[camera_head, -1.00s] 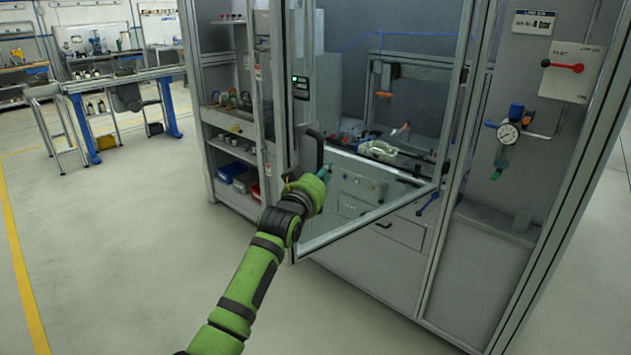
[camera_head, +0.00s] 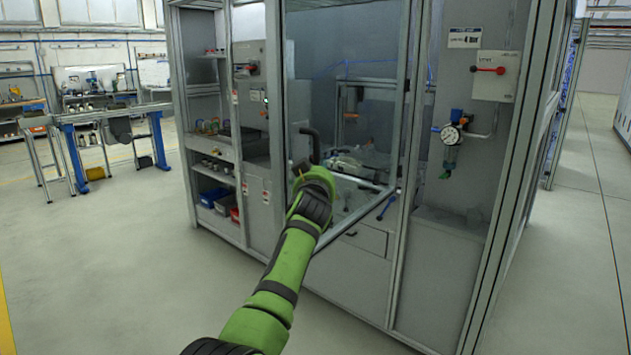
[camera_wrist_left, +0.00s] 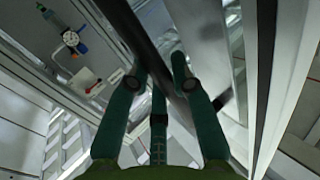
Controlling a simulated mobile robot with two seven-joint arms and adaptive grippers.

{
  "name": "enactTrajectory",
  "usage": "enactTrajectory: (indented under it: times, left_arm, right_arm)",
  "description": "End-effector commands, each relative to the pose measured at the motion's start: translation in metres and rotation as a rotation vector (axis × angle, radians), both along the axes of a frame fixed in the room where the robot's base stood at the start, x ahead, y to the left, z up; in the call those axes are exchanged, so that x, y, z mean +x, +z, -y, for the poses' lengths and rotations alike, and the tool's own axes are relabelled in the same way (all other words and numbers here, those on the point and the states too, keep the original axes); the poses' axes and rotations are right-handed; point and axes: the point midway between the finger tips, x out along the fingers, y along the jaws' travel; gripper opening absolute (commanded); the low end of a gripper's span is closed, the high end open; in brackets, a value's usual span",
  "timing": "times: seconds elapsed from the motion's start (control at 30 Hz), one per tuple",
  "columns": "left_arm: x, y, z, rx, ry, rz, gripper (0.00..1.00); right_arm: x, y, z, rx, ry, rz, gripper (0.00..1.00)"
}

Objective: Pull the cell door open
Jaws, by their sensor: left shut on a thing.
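The cell door (camera_head: 352,223) is a tall glass panel in a grey frame. In the head view it stands ajar, its handle edge swung out from the cell front toward me. The black door handle (camera_head: 316,150) is on the left edge of the door. My left gripper (camera_head: 301,168) is at the handle, its fingers partly hidden by my own wrist. In the left wrist view, the fingers of my left gripper (camera_wrist_left: 160,78) stand on both sides of the dark handle bar (camera_wrist_left: 138,35), shut on it. My right gripper is not in view.
The cell's right panel carries a pressure gauge (camera_head: 450,136) and a red-handled switch box (camera_head: 493,76). Shelves with blue bins (camera_head: 221,205) stand left of the door. A blue-legged bench (camera_head: 75,158) is at the far left. The floor in front is clear.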

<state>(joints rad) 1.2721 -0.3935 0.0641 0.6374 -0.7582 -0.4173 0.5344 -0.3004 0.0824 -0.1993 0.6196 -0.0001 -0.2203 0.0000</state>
Motion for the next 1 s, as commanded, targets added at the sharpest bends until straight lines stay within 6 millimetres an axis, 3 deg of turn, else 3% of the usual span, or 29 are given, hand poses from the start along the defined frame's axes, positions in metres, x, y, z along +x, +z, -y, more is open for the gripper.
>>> enactTrajectory:
  times: [0.03,0.5,0.53,0.57,0.6,1.0]
  left_arm:
    - [-0.0006,0.0068,0.0031,0.000,-0.003,0.015,0.00]
    - [-0.0001,0.0101,0.0036,0.000,0.000,0.019,0.00]
    - [-0.0001,0.0101,0.0035,0.000,0.000,0.019,0.31]
    - [-0.0001,0.0101,0.0034,0.000,0.000,0.019,0.43]
    - [-0.0001,0.0097,0.0032,0.000,0.001,0.018,0.49]
    - [0.0002,0.0045,0.0000,-0.001,0.002,0.007,0.49]
  right_arm:
    - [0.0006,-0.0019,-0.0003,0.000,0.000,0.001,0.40]
    - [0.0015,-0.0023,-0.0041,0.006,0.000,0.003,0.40]
    - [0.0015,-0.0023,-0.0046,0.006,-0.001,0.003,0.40]
    - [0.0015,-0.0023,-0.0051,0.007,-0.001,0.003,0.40]
    - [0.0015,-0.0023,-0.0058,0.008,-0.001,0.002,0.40]
    - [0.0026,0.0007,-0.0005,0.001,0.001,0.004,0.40]
